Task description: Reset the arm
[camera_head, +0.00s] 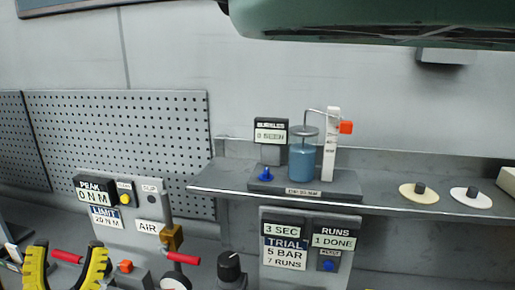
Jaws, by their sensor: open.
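My gripper (67,249) is at the lower left of the head view, with its two yellow and black fingers spread apart. A red lever handle (66,257) shows between the fingers; whether they touch it cannot be told. A second red handle (183,258) lies to the right, beside a brass fitting (172,238). The panel behind (150,207) carries a PEAK display (94,193) reading 0 N M, a LIMIT 20 N M label, a yellow button (125,197) and an AIR label. The lower part of the gripper is cut off by the frame.
A trial panel (309,243) reads 3 SEC, 5 BAR, 7 RUNS and 1 DONE. A black knob (230,266) stands left of it. A shelf (400,205) bears a blue cylinder rig (303,160) and two discs. A perforated board (120,130) hangs behind.

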